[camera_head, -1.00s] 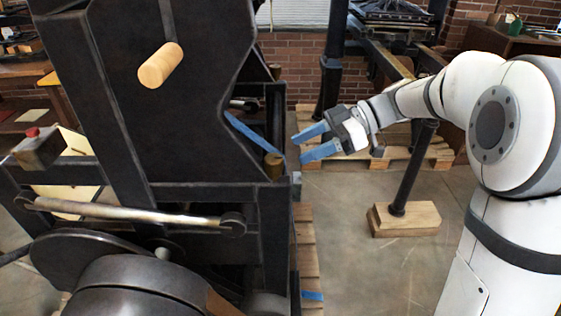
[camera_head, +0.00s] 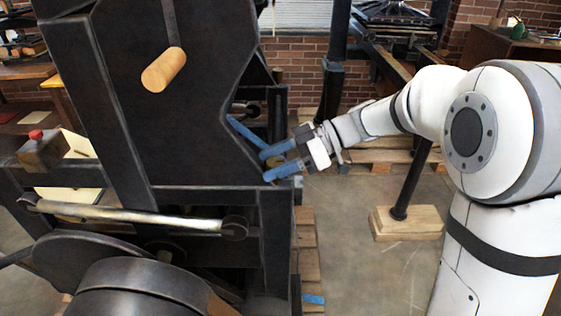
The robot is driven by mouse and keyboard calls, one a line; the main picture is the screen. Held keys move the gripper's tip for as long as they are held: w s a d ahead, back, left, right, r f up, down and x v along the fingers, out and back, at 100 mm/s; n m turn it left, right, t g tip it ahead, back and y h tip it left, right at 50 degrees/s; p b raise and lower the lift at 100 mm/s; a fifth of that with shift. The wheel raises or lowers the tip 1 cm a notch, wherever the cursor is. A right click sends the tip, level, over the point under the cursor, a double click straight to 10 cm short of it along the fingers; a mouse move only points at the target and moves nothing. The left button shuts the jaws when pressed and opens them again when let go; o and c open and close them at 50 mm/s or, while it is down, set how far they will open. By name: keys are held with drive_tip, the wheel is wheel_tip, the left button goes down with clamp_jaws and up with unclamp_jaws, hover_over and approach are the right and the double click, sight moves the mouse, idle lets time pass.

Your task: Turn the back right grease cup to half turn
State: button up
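A small brass-coloured grease cup (camera_head: 276,161) sits at the right side of the dark press (camera_head: 180,100), near the frame's corner. My gripper (camera_head: 266,166) has blue fingers and reaches in from the right. Its fingers are apart, one above and one below the cup in the picture. The cup shows partly between them, the rest is hidden. I cannot tell whether either finger touches it. The cup's turn position is too small to read.
A wooden handle (camera_head: 164,69) sticks out from the press side. A steel roller bar (camera_head: 130,215) runs along the front. A post on a wooden block (camera_head: 407,222) stands right of the press.

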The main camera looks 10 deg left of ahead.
drive_tip(key=shift+r, duration=0.1)
drive_tip(key=c, duration=0.9)
drive_tip(key=shift+f+m+t+b, duration=0.3)
drive_tip(key=shift+t+b, duration=0.2)
drive_tip(key=shift+b, duration=0.65)
drive_tip(key=shift+r+m+t+b, duration=0.2)
drive_tip(key=shift+m+t+b, duration=0.15)
drive_tip(key=shift+b, duration=0.25)
drive_tip(key=shift+r+y, duration=0.2)
drive_tip(key=shift+y, duration=0.1)
drive_tip(key=o, duration=1)
drive_tip(key=shift+f, duration=0.1)
